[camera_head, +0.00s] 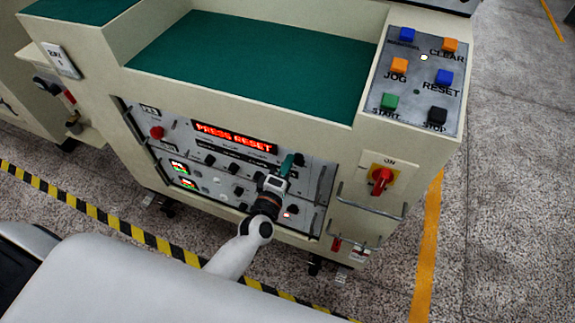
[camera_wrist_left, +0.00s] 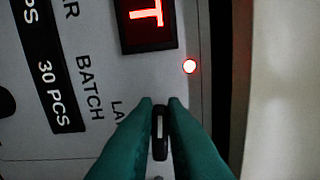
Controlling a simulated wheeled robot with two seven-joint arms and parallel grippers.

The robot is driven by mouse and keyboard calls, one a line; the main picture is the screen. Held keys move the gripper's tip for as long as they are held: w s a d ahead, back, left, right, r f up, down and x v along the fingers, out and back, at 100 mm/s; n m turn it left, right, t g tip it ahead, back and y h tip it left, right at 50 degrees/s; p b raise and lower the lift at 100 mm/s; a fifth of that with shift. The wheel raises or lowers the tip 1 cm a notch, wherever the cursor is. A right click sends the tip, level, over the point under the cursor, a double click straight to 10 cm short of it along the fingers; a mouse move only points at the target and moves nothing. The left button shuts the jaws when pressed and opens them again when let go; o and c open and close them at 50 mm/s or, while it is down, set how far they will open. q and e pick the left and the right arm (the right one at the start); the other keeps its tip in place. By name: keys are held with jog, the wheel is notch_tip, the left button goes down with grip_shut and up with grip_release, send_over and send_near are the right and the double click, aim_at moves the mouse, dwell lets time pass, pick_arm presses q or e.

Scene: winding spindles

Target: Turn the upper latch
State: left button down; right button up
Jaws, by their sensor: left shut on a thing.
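The control panel (camera_head: 205,180) on the front of the machine holds several black knobs. My left gripper (camera_head: 287,165) reaches the panel's upper right part, below the right end of the red display reading "PRESS RESET". In the left wrist view, its two green fingers (camera_wrist_left: 160,130) are closed on a narrow black latch handle (camera_wrist_left: 159,134), one finger on each side. A label starting "LA" beside it is partly covered by a finger. In the head view the fingers and wrist mostly hide the held latch. My right gripper is not in view.
The red display (camera_head: 235,136) is lit, and a red lamp (camera_wrist_left: 189,66) glows near the held latch. A metal handle (camera_head: 325,186) edges the panel on the right. A red rotary switch (camera_head: 381,179) sits farther right. A button panel (camera_head: 420,75) is on top.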

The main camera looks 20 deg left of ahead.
pick_arm(q)
jog(key=shift+f+n, duration=0.1)
jog(key=shift+n, duration=0.5)
jog(key=c, duration=1.5)
grip_release()
jog(key=s+b, duration=0.1)
jog(key=s, duration=1.1)
jog(key=shift+a, duration=0.2)
jog(key=shift+f, duration=0.1)
